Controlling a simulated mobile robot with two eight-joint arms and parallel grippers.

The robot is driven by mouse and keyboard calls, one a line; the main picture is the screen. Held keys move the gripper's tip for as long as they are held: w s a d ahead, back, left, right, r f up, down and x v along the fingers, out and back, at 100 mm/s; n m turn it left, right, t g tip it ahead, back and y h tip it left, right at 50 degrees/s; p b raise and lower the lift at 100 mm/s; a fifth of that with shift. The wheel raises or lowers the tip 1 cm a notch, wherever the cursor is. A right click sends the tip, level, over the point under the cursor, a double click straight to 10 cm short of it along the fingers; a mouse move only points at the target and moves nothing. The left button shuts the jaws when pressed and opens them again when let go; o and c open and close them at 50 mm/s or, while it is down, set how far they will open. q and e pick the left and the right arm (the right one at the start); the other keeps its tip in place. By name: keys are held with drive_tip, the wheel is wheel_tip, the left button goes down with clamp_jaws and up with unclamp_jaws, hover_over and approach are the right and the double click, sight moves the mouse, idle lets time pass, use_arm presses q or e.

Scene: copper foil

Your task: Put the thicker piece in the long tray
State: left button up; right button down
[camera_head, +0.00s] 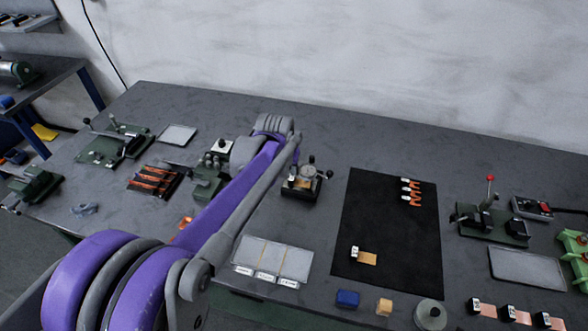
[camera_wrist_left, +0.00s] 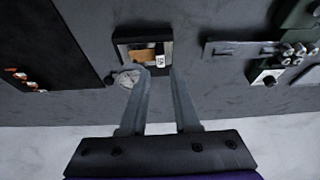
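A copper piece (camera_wrist_left: 142,55) with a white tag lies on a dial gauge stand (camera_wrist_left: 122,40) in the left wrist view. The stand (camera_head: 301,186) also shows in the head view, left of the black mat. My left gripper (camera_wrist_left: 161,72) is open, its fingertips apart at the stand's wall-side edge, with nothing clearly between them. In the head view my arm hides the fingers. Another tagged copper piece (camera_head: 367,259) lies on the mat's near left part. A pale tray with three labelled compartments (camera_head: 272,254) sits at the front; its labels are too small to read. My right gripper is out of view.
The black mat (camera_head: 385,220) holds several small copper pieces (camera_head: 412,192) at its far right. Grey trays lie at right (camera_head: 527,267) and far left (camera_head: 178,135). A lever press (camera_head: 488,220) stands at right. A blue block (camera_head: 347,299) sits at the front.

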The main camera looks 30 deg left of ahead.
sight(290, 181)
use_arm(q)
drive_tip(key=x, duration=0.9)
drive_tip(key=shift+w+f, duration=0.1)
drive_tip(key=shift+f, duration=0.1)
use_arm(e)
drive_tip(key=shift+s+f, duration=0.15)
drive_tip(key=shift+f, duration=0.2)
use_arm(q)
clamp_jaws()
drive_tip(key=shift+s+a+r+b, duration=0.15)
drive_tip(key=shift+s+a, duration=0.1)
drive_tip(key=shift+a, duration=0.65)
drive_tip(key=shift+s+a+f+b, duration=0.1)
drive_tip(key=shift+s+a, duration=0.15)
drive_tip(key=shift+a, duration=0.6)
drive_tip(key=shift+s+a+r+b, duration=0.15)
drive_tip(key=shift+s+a, duration=0.1)
drive_tip(key=shift+a, duration=0.65)
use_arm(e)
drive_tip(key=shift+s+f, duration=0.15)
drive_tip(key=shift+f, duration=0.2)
